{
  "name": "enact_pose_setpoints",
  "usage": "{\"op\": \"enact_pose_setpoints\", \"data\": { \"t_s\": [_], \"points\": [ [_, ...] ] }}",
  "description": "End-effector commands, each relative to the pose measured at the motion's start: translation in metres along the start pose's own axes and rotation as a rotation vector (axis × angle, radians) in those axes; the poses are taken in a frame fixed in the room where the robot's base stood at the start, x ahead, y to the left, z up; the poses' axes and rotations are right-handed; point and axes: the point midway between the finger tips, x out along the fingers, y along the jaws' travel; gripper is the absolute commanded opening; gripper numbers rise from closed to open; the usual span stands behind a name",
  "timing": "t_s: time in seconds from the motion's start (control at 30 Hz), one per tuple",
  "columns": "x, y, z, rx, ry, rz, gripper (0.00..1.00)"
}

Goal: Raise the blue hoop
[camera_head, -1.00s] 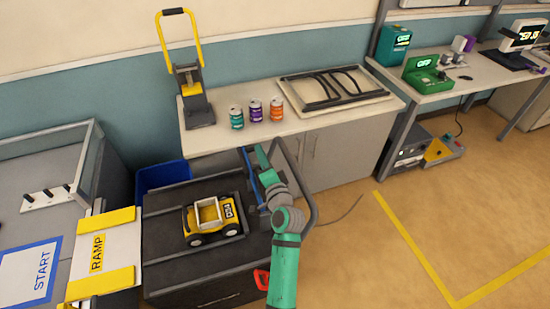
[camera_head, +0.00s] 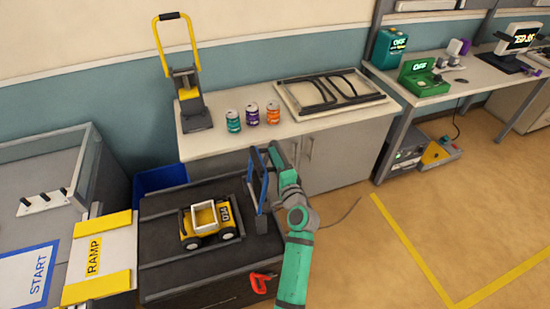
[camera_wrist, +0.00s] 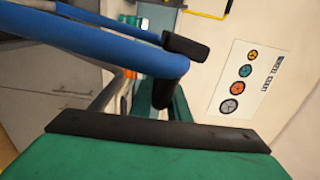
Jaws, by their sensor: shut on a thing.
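The blue hoop (camera_head: 260,182) stands roughly upright at the right side of the dark grooved cart top in the head view. My teal gripper (camera_head: 268,154) reaches its upper end from the right. In the wrist view the blue tube of the hoop (camera_wrist: 105,42) runs in from the left and ends between the black finger pads of my gripper (camera_wrist: 176,72). The gripper is shut on the hoop. The gripper and wrist partly hide the hoop's right side.
A yellow toy truck (camera_head: 207,224) sits on the cart top left of the hoop. A red handle (camera_head: 261,283) is at the cart's front. Behind are a counter (camera_head: 205,146) with several cans and a tall yellow-handled press (camera_head: 186,85). Floor at right is open.

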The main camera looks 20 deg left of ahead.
Motion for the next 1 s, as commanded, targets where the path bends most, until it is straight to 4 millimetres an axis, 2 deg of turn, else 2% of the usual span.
{"op": "enact_pose_setpoints", "data": {
  "t_s": [0.03, 0.13, 0.17, 0.2, 0.23, 0.5, 0.63, 0.77, 1.0],
  "points": [
    [-0.001, 0.009, -0.002, 0.002, 0.003, 0.014, 0.0],
    [-0.002, 0.009, -0.003, 0.002, 0.005, 0.014, 0.0],
    [-0.002, 0.009, -0.004, 0.002, 0.006, 0.014, 0.2],
    [-0.002, 0.008, -0.004, 0.002, 0.006, 0.014, 0.3],
    [-0.002, 0.008, -0.004, 0.001, 0.006, 0.013, 0.33],
    [-0.002, 0.004, -0.003, 0.0, 0.005, 0.006, 0.33],
    [-0.009, 0.003, -0.003, 0.0, 0.005, 0.005, 0.33],
    [-0.028, 0.004, -0.004, 0.0, 0.007, 0.006, 0.33],
    [-0.074, 0.005, -0.004, 0.001, 0.008, 0.009, 0.33]
  ]
}}
